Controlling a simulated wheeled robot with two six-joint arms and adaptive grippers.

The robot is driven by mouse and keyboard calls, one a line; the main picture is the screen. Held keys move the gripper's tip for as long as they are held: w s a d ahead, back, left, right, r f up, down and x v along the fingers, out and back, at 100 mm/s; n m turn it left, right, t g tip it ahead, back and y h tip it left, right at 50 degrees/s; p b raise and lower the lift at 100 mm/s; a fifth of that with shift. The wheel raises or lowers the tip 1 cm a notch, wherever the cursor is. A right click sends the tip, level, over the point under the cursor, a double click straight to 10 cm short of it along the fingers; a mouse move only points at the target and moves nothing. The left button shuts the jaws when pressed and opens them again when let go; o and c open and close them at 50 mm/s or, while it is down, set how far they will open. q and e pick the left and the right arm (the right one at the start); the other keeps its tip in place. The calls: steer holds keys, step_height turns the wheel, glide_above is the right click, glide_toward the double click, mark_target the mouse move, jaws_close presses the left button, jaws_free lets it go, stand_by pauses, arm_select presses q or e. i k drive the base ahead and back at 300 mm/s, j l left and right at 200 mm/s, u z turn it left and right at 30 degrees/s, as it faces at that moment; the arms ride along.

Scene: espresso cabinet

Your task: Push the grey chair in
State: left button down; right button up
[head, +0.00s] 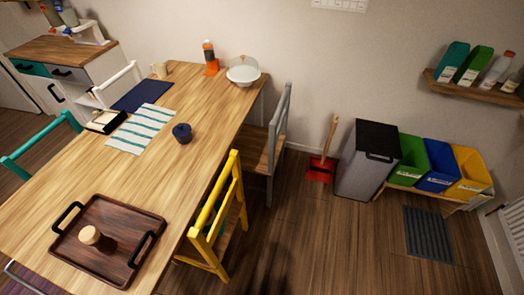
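The grey chair (280,125) stands upright at the right side of the wooden table (185,100), near its far end. Its backrest is on the side away from the table, and part of its brown wooden seat (254,150) shows between the backrest and the table edge. The table hides the rest of the seat and some legs. Neither of my grippers shows in the head view.
A yellow chair (217,219) stands nearer on the same table side. A red dustpan (321,169), a grey bin (365,165) and coloured bins (437,171) line the wall. A dark mat (428,234) lies on the floor. Floor right of the chairs is clear.

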mark_target(260, 149)
steer(key=i+l+u, duration=0.35)
steer(key=l, duration=0.3)
steer(key=i+l+u, duration=0.15)
steer(key=l, duration=0.2)
steer(key=i+l+u, duration=0.15)
steer(key=l, duration=0.25)
steer(key=i+l+u, duration=0.15)
steer(key=l, duration=0.25)
steer(key=i+l+u, duration=0.2)
steer(key=l, duration=0.2)
steer(key=l+u, duration=0.15)
steer(key=l, duration=0.25)
